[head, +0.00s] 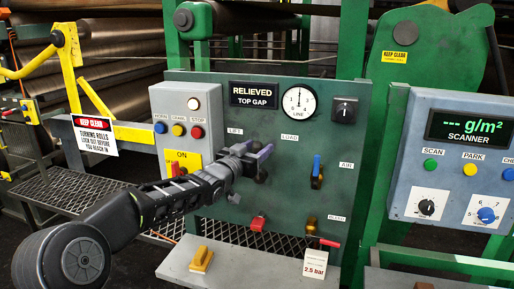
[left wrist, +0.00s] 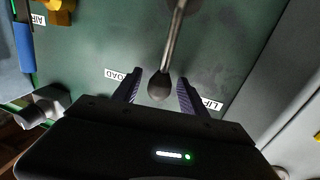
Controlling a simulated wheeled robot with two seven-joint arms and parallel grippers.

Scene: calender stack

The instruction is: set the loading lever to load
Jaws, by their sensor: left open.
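The loading lever (left wrist: 174,40) is a metal rod with a dark rounded knob, clear in the left wrist view. The knob shows between the LOAD label (left wrist: 122,75) and the LIFT label (left wrist: 210,103). My left gripper (left wrist: 158,86) is open, with one purple finger on each side of the knob and visible gaps between. In the head view the left gripper (head: 254,152) is in front of the green panel (head: 215,92), below the LIFT and LOAD labels, and hides much of the lever. My right gripper is not in view.
A blue-handled AIR valve (head: 317,172) is right of my left gripper. A button box (head: 187,103) is to the left and a scanner box (head: 455,160) to the right. A grey ledge (head: 235,270) runs below.

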